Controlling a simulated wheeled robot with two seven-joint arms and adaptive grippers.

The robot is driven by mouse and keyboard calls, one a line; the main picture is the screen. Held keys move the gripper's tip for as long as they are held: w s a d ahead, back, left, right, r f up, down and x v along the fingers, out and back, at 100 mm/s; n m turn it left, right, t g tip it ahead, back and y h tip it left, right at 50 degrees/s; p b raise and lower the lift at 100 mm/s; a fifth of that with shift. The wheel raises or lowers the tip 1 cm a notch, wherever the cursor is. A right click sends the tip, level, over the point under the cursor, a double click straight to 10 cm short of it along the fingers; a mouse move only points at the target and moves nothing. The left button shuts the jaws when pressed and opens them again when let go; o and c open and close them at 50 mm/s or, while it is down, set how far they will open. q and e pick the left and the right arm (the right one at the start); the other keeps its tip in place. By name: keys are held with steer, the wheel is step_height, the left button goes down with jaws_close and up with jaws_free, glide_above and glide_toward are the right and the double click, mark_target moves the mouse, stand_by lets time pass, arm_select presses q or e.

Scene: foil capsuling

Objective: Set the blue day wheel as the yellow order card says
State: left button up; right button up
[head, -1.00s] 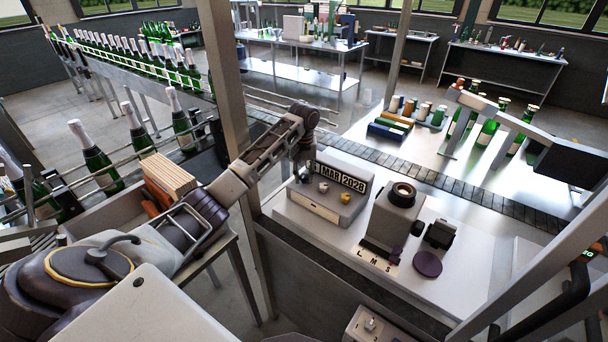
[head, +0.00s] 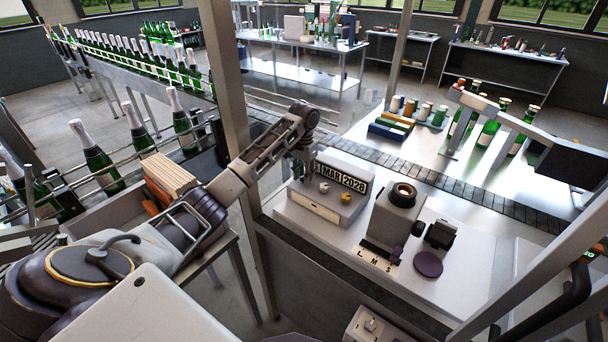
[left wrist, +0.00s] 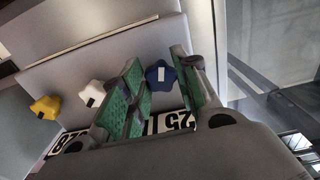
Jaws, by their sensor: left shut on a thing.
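The blue day wheel (left wrist: 161,75) is a small lobed knob with a white mark, on the front of the grey date stamper (head: 325,218). My left gripper (head: 301,176) is at the left end of the stamper. In the left wrist view its green-padded fingers (left wrist: 156,88) are shut on the blue wheel, one on each side. The black display (head: 342,177) reads MAR 2028 in the head view. The day digits at its left end are mostly hidden by my gripper. I cannot make out the yellow order card. My right gripper is not in view.
A white knob (head: 324,187) and a yellow knob (head: 346,198) sit beside the blue wheel. A grey block with a dark round opening (head: 403,191) and a purple disc (head: 428,264) stand to the right. A conveyor (head: 430,180) runs behind; a post (head: 228,90) stands near my left arm.

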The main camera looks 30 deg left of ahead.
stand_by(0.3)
arm_select(q)
steer(key=o, duration=1)
steer(key=shift+r, duration=0.15)
steer(key=shift+r, duration=3.65)
steer(key=shift+f, duration=0.1)
